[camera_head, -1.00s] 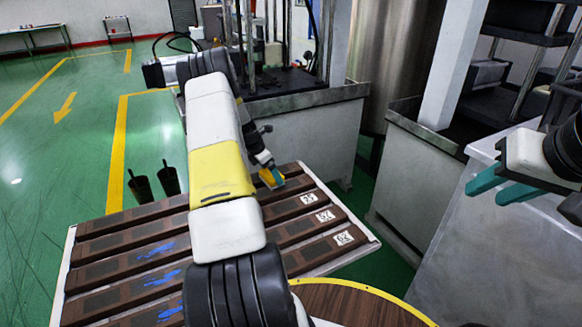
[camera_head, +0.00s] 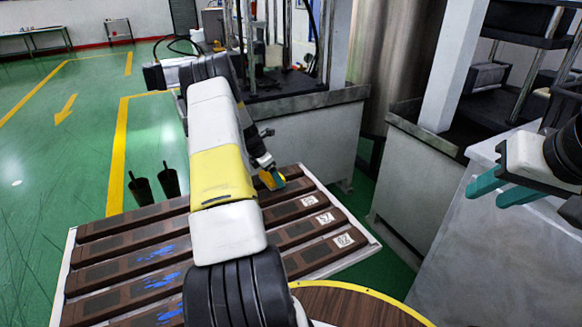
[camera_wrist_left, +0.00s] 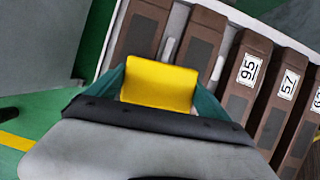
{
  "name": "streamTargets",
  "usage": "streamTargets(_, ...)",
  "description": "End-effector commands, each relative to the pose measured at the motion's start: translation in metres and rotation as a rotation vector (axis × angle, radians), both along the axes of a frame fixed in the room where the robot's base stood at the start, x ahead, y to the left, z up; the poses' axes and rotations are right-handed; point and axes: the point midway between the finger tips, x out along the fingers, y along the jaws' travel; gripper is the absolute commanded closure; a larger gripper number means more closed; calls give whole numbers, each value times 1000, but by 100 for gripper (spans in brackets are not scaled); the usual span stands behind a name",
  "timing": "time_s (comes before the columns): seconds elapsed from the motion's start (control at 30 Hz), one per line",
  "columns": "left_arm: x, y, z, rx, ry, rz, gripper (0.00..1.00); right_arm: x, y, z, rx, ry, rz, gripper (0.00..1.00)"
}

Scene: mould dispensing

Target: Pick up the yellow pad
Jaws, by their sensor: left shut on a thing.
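The yellow pad (camera_wrist_left: 160,82) is between the teal fingers of my left gripper (camera_wrist_left: 160,88) in the left wrist view, one finger at each side of it. My left gripper is shut on it. The pad also shows small and partly covered in the head view (camera_head: 266,180), at the far edge of the rack of brown moulds. My left arm hides part of the rack. My right gripper (camera_head: 500,186) is at the right of the head view. Its teal fingers are apart with nothing between them.
Brown moulds (camera_head: 295,209) with white number labels lie side by side on a pale rack (camera_head: 375,246). Grey machine housings (camera_head: 305,140) stand behind. A round wooden top (camera_head: 355,305) is at the front.

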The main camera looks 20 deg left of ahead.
Motion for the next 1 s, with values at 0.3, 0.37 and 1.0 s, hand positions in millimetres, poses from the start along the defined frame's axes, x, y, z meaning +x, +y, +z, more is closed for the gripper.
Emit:
streamTargets(0.3, -17, -6, 33, -2, 2, -1, 52, 0, 0, 0, 0, 0, 0, 64)
streamTargets(0.37, -28, -10, 34, -2, 2, 1, 52, 0, 0, 0, 0, 0, 0, 64)
streamTargets(1.0, -132, -45, 44, -1, 2, 1, 52, 0, 0, 0, 0, 0, 0, 64)
